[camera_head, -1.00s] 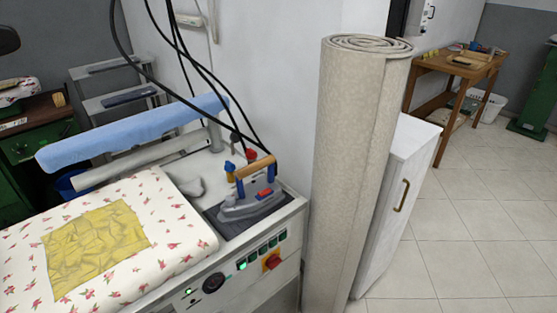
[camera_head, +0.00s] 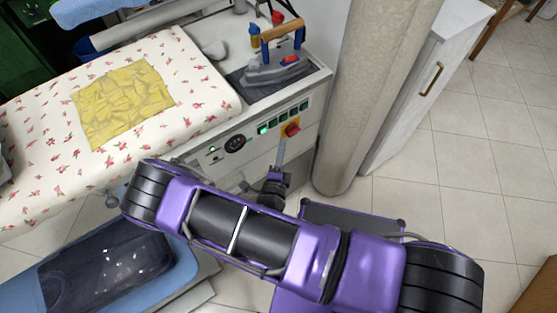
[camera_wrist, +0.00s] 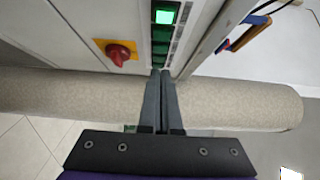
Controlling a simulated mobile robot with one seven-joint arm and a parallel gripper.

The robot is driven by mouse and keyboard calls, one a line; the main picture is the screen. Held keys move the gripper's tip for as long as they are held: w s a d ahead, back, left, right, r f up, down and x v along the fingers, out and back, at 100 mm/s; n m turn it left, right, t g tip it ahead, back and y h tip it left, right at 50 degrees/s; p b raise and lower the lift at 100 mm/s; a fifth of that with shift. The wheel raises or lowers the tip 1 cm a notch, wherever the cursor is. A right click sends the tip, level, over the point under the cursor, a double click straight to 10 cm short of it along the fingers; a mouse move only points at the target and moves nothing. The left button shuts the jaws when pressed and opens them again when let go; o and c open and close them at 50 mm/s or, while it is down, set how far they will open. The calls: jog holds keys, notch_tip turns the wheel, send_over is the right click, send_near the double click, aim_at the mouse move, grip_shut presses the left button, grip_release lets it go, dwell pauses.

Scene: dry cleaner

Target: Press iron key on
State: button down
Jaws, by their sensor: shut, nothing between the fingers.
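The iron (camera_head: 275,68) with its wooden handle rests on a dark pad at the right end of the ironing table. On the front panel below it is a row of green keys; the leftmost key (camera_head: 263,129) is brightly lit, the others are dark. In the wrist view the lit key (camera_wrist: 165,15) is at the top, with darker keys (camera_wrist: 160,50) below it. My gripper (camera_wrist: 160,73) is shut and empty, its tips pointing at the lower end of this row. I cannot tell whether they touch. My gripper (camera_head: 282,143) also shows below the panel's red knob. No key labels are readable.
The red knob (camera_head: 292,129) on a yellow plate sits just beside the keys. A rolled carpet (camera_head: 375,90) stands close to the table's right side, with a white cabinet (camera_head: 430,75) beyond. A yellow cloth (camera_head: 122,103) lies on the floral ironing board (camera_head: 195,85).

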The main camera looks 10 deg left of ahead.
aim_at(277, 123)
jog(key=shift+w+a, duration=0.8)
jog(key=shift+w, duration=0.35)
jog(key=shift+w+a, duration=0.8)
jog(key=shift+w, duration=0.3)
